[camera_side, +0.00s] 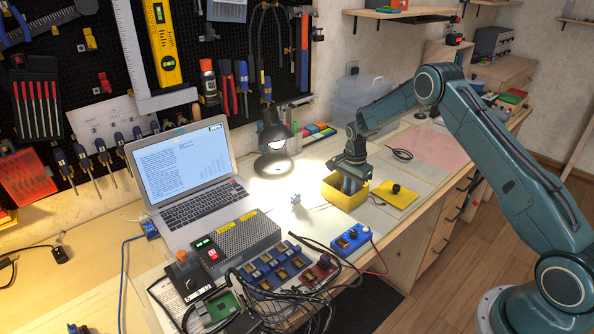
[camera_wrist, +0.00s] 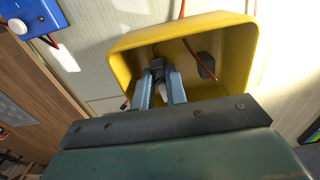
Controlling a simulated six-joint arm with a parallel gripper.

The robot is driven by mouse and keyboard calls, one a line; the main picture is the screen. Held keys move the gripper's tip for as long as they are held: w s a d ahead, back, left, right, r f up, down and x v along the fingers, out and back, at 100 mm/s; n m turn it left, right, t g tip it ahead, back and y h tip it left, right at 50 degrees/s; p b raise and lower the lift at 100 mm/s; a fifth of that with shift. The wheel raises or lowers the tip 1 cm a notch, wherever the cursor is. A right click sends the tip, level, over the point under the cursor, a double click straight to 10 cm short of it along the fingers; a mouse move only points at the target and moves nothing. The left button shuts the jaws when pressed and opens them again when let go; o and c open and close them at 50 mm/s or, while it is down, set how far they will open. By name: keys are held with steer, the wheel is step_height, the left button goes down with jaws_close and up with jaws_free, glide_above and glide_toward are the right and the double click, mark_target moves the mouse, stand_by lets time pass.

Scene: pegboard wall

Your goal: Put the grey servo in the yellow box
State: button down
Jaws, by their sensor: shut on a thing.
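The yellow box (camera_side: 342,198) stands on the bench in front of the lamp, and in the wrist view I look into its open top (camera_wrist: 122,62). My gripper (camera_side: 349,184) points down into the box, its fingers below the rim. In the wrist view my gripper (camera_wrist: 160,82) is shut on a small dark grey thing (camera_wrist: 157,66), which looks like the grey servo; its lower part is partly hidden by the fingers. In the side view the held thing is hidden by the box wall and my gripper.
A dark block (camera_wrist: 207,65) and a red wire (camera_wrist: 198,55) show inside the box. A blue module (camera_side: 350,239) sits in front.

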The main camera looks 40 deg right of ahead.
steer(key=shift+f, duration=0.15)
steer(key=c, duration=1.7)
jaws_free()
step_height(320, 180, up, 12)
steer(key=shift+r, duration=0.2)
